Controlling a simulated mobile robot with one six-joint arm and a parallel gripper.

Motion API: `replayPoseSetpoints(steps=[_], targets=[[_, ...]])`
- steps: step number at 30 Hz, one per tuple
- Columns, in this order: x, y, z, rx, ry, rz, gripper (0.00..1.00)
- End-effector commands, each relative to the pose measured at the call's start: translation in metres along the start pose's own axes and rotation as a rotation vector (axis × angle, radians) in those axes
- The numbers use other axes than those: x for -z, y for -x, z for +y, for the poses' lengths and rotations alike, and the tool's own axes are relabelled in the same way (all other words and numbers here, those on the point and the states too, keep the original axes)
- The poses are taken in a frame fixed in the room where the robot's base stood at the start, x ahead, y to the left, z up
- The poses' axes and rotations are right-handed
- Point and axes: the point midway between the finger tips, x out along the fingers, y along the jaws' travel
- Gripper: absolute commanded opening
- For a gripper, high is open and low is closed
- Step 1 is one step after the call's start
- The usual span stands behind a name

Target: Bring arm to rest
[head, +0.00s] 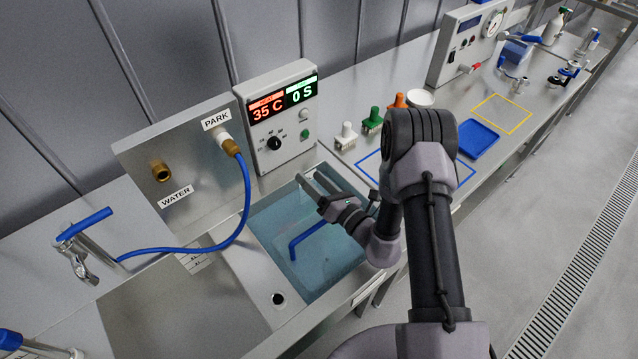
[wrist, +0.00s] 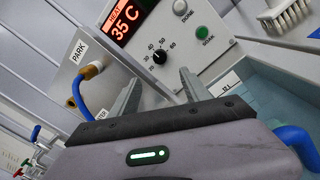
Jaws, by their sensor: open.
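In the head view the control box (head: 280,115) stands behind the basin and also shows 0 S. A blue bent handle (head: 310,232) shows in the basin; what it belongs to is hidden.
A blue hose (head: 247,195) runs from the PARK fitting (head: 229,145) to the tap (head: 82,250) side. A WATER fitting (head: 160,171) is beside it. White, green and orange brushes (head: 373,120) stand behind my arm. A blue tray (head: 478,139) lies farther right.

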Motion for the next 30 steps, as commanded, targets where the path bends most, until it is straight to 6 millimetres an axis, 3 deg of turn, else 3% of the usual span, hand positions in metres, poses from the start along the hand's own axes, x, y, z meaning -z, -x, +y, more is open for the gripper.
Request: replayPoseSetpoints(steps=[3, 6, 20, 23, 26, 27, 29, 30], targets=[[0.000, 0.019, -0.001, 0.002, -0.001, 0.000, 0.55], [0.000, 0.027, 0.000, 0.001, 0.000, 0.000, 0.55], [-0.002, 0.026, 0.004, -0.014, 0.008, 0.004, 0.55], [-0.020, 0.014, 0.042, -0.143, 0.073, 0.043, 0.55], [-0.044, 0.013, 0.132, -0.431, 0.265, 0.164, 0.55], [-0.048, 0.025, 0.173, -0.565, 0.381, 0.235, 0.55], [-0.046, 0.054, 0.222, -0.742, 0.577, 0.350, 0.55], [-0.042, 0.078, 0.245, -0.844, 0.720, 0.428, 0.55]])
